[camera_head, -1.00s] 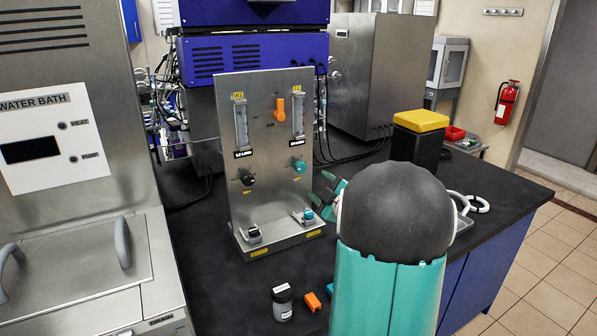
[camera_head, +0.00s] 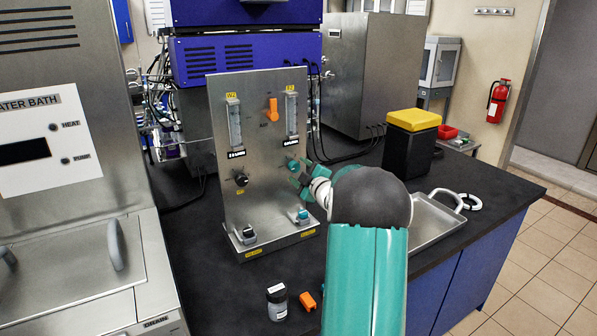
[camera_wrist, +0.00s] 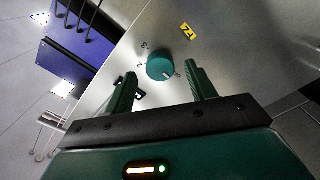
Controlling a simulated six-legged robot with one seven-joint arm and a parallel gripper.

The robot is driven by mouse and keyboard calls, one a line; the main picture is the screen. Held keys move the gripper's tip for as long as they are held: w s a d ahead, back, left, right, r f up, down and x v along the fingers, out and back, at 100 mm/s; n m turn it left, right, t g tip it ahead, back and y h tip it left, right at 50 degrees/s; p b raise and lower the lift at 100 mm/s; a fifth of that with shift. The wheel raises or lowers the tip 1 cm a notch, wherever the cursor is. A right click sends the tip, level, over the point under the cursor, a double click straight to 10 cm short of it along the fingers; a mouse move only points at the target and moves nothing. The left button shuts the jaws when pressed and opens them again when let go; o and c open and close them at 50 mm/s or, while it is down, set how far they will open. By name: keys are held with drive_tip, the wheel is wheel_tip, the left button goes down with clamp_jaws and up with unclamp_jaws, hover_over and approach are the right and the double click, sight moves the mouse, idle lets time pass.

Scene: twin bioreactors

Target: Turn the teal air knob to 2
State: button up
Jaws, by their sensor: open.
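The teal air knob (camera_head: 292,165) is on the right side of the upright steel panel (camera_head: 262,195), below the right-hand flow tube (camera_head: 291,115). In the wrist view the knob (camera_wrist: 160,66) is round, with a pale pointer mark toward its lower right. Small dial marks surround it but are too blurred to read surely. My gripper (camera_head: 303,182) is just right of and below the knob. In the wrist view my gripper (camera_wrist: 160,72) is open, one finger on each side of the knob, with visible gaps.
A black knob (camera_head: 241,179) is left of the teal one. An orange handle (camera_head: 272,110) is higher up. Two small fittings sit at the panel's foot. A metal tray (camera_head: 432,232) is at right.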

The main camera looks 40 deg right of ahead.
drive_tip(key=shift+w+d, duration=0.15)
drive_tip(key=shift+w, duration=0.5)
drive_tip(key=c, duration=1)
